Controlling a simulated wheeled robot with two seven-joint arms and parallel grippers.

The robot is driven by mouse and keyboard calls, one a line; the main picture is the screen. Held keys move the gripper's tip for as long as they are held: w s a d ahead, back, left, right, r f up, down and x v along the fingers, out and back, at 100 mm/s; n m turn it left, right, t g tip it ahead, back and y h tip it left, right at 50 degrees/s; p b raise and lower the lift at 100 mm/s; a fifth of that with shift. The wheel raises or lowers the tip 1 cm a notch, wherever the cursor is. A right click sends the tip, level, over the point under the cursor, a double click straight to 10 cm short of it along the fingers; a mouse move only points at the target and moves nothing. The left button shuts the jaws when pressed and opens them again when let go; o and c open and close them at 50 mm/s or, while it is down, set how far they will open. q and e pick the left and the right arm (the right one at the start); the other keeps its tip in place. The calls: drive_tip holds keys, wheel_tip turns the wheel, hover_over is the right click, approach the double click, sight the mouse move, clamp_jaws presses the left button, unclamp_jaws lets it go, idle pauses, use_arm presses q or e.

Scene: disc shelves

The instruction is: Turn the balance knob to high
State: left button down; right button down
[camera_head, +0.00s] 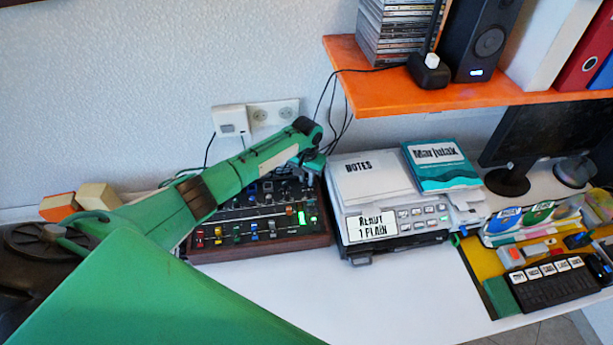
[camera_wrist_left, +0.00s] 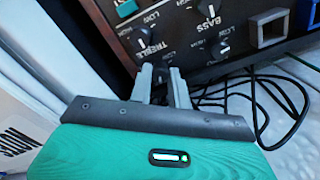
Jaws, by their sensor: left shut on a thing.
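In the left wrist view my left gripper (camera_wrist_left: 161,75) is shut on a small dark knob at the panel's end, which appears to be the balance knob. The fingers hide most of that knob, its label and its pointer. The treble knob (camera_wrist_left: 140,35) and the bass knob (camera_wrist_left: 207,10) are beside it. My right gripper is not in view.
A printer (camera_head: 340,225) with a notes sheet and a teal book stands right of the mixer. An orange shelf (camera_head: 400,98) with a speaker (camera_head: 487,40) hangs above. Black cables (camera_wrist_left: 265,105) lie near the gripper.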

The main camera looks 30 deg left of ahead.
use_arm(q)
drive_tip(key=c, duration=1.3)
unclamp_jaws()
drive_tip(key=shift+a+n, duration=0.1)
drive_tip(key=shift+n, duration=0.2)
